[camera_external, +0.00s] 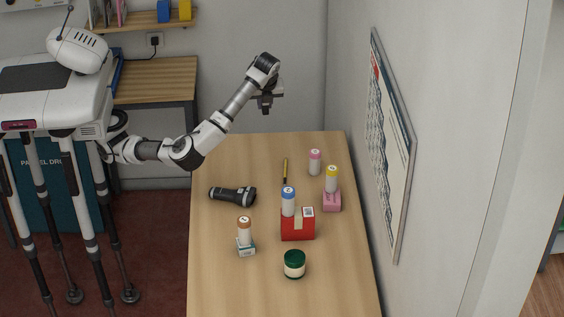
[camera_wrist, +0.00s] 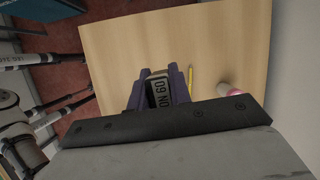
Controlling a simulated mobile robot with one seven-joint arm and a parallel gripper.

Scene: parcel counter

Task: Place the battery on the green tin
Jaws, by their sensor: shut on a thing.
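My gripper (camera_external: 265,104) is raised above the far end of the wooden counter. In the wrist view its two dark purple fingers (camera_wrist: 158,84) are shut on a small boxy thing with a pale lettered label, which looks like the battery (camera_wrist: 159,92). Part of it is hidden by the fingers and the wrist housing.
A red box (camera_external: 297,226) and blue-capped bottle (camera_external: 288,203) stand behind the tin. An orange-capped bottle (camera_external: 244,230), black flashlight (camera_external: 232,195), yellow-capped bottle (camera_external: 331,178), pink-capped bottle (camera_external: 314,163) and yellow pencil (camera_external: 285,168) are around. The counter's far end (camera_external: 250,150) is clear.

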